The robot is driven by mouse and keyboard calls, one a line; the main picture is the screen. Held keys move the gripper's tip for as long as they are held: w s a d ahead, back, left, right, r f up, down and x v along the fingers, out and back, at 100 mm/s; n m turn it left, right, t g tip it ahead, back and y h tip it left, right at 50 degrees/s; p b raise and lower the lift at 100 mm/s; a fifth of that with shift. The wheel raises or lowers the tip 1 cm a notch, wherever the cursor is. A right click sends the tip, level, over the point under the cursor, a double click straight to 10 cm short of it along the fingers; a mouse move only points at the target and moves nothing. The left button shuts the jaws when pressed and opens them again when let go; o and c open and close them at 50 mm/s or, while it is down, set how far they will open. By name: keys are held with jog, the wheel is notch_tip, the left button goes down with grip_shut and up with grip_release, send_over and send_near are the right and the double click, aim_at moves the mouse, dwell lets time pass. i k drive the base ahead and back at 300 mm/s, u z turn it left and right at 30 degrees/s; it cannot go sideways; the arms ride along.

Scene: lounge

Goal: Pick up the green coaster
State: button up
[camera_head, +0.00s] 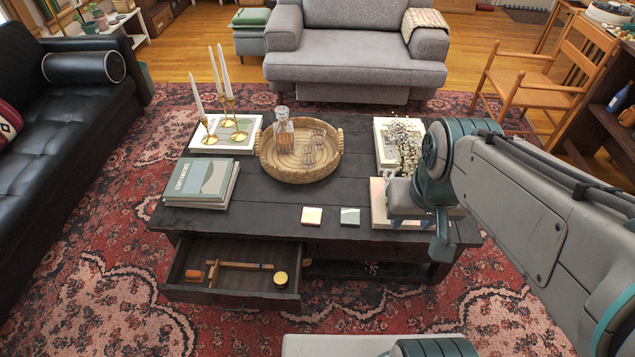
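The green coaster (350,216) is a small square lying flat near the front edge of the dark coffee table (265,212). A pale pinkish-white coaster (312,215) lies just left of it, with a gap between them. My gripper (440,245) is to the right of the green coaster, at the table's front right, pointing down. It is apart from the coaster. Its fingers look small and overlap in this view, so I cannot tell if they are open or shut.
A round wicker tray (263,165) holds a decanter and glasses. Books (177,185) lie at the table's left, with candlesticks (230,115) behind. Books and white flowers (405,150) stand at the right. An open drawer (225,295) juts out in front, holding small items.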

aim_at(348, 217)
jog(key=u, duration=0.1)
jog(key=i, duration=1)
jog(key=k, duration=0.5)
jog(key=u, duration=3.15)
jog(key=k, duration=0.95)
jog(key=z, duration=1.1)
